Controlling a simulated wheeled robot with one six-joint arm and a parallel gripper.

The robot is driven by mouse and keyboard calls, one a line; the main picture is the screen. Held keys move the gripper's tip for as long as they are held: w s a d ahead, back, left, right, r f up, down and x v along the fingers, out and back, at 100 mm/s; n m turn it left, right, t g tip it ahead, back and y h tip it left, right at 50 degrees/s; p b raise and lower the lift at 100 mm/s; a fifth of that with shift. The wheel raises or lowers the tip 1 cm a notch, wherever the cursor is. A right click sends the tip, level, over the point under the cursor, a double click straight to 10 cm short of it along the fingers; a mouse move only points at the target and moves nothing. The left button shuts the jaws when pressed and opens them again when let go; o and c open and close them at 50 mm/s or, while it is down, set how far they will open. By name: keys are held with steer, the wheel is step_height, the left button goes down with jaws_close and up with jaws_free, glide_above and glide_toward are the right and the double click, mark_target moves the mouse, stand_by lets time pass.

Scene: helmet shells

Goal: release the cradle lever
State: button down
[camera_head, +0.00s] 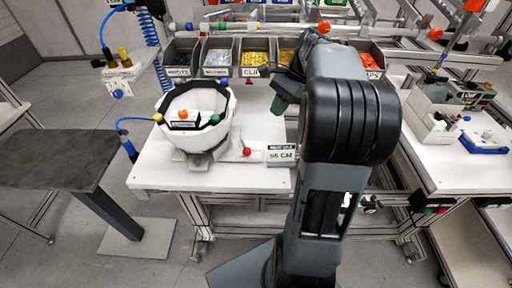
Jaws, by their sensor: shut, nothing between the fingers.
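A white helmet shell (222,132) sits open side up in a grey cradle (199,160) on the white workbench (160,176). Dark pads and small coloured parts show inside and on the rim of the shell. A red ball knob (247,151), which looks like the end of the cradle lever, is just right of the cradle, low over the bench. My gripper (279,104) is above the bench, up and to the right of the knob and apart from it. It is shut and empty; my arm partly hides it.
A row of labelled parts bins (221,71) stands along the back of the bench. A small sign (281,154) is right of the knob. A blue coiled hose (158,60) hangs at left. A dark table (50,160) stands left. The front bench strip is clear.

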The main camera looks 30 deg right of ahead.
steer(key=d, duration=0.1)
steer(key=m, duration=0.1)
glide_toward(256, 154)
steer(key=shift+a+f+y, duration=0.3)
steer(key=shift+a+f, duration=0.2)
steer(key=shift+a, duration=0.1)
steer(key=a, duration=0.1)
steer(key=a+f, duration=0.1)
steer(key=shift+a+f, duration=0.6)
steer(key=shift+a, duration=0.3)
